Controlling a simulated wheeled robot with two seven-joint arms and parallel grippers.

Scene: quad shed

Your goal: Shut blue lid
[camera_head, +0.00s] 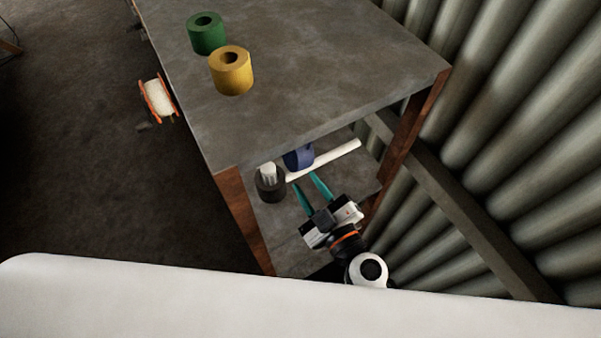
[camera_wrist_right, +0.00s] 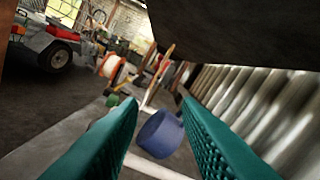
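A dark blue rounded object (camera_head: 299,158) stands on the lower shelf under the table top, partly hidden by the top's edge. In the right wrist view it is a blue cylinder-like body (camera_wrist_right: 160,134), just beyond and between my fingers. I cannot make out a separate lid or whether one is open. My right gripper (camera_head: 306,180) reaches into the shelf space with its teal fingers spread apart, pointing at the blue object. In the wrist view the right gripper (camera_wrist_right: 157,104) is open with nothing clamped. My left gripper is not in view.
A white tube (camera_head: 336,154) lies on the shelf by the blue object. A dark cup with a white item (camera_head: 270,182) stands left of my fingers. The table top (camera_head: 330,60) overhangs, with brown legs (camera_head: 246,218) either side. Green (camera_head: 206,36) and yellow (camera_head: 231,74) rolls stand on top.

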